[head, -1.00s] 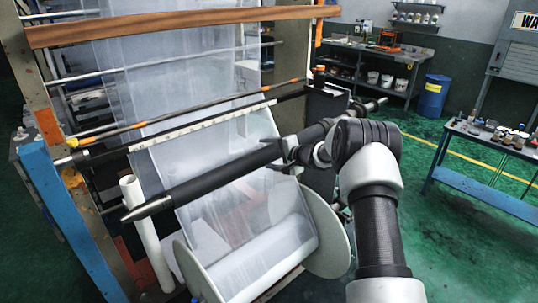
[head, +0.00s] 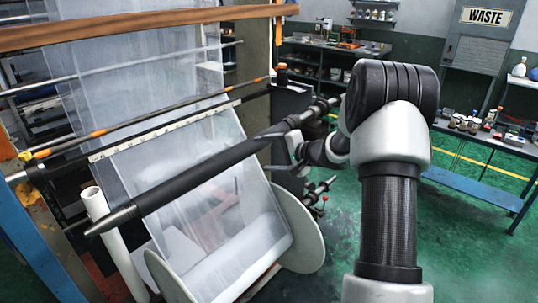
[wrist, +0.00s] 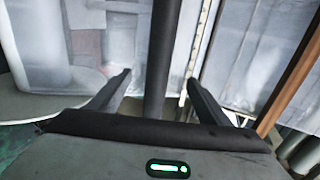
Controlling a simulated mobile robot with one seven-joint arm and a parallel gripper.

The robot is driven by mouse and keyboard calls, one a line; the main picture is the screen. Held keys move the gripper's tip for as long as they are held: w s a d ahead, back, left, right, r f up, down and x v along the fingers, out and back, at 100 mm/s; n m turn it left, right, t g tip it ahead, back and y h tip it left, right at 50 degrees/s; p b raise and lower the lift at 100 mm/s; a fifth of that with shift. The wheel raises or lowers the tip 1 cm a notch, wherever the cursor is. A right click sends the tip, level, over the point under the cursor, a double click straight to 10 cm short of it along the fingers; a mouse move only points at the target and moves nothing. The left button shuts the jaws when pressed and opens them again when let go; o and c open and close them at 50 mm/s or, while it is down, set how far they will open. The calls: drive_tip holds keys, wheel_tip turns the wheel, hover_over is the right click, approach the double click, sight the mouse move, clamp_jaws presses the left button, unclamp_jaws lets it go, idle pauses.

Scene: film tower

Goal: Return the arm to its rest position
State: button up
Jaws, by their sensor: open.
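My arm crosses the right half of the head view, bent at a black joint, with my gripper (head: 291,163) at its far end beside a dark roller bar (head: 190,180). In the wrist view the two black fingers of my gripper (wrist: 160,78) are spread apart, with nothing clamped between them. The dark bar (wrist: 161,45) runs up the picture in the gap between the fingers. The head view shows the fingers only small and partly hidden, so I cannot tell their exact distance from the bar.
The film tower has a clear film web (head: 200,195), a film roll with pale end discs (head: 302,235), a wooden beam (head: 120,30) and a blue post (head: 35,245). A blue bench (head: 475,190) stands right, near the WASTE cabinet (head: 483,45). Green floor is open right of the tower.

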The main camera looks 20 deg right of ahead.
drive_tip(key=s+d+r+n+t+h, duration=0.1)
drive_tip(key=s+d+r+n+h, duration=0.1)
drive_tip(key=s+r+h, duration=0.5)
drive_tip(key=s+d+r+n+h, duration=0.1)
drive_tip(key=s+d+r+h, duration=0.15)
drive_tip(key=r, duration=0.85)
drive_tip(key=s+a+f+n+g, duration=0.2)
drive_tip(key=s+a, duration=0.1)
drive_tip(key=s, duration=0.8)
drive_tip(key=s+a+f+n+g+y, duration=0.1)
drive_tip(key=s+a+n+g, duration=0.1)
drive_tip(key=s, duration=0.9)
drive_tip(key=s+a+f+n+g+y, duration=0.1)
drive_tip(key=s+a+n, duration=0.3)
drive_tip(key=s, duration=0.7)
drive_tip(key=shift+a+f+g, duration=0.8)
drive_tip(key=shift+a, duration=0.45)
drive_tip(key=shift+a+n, duration=0.15)
drive_tip(key=shift+n, duration=0.15)
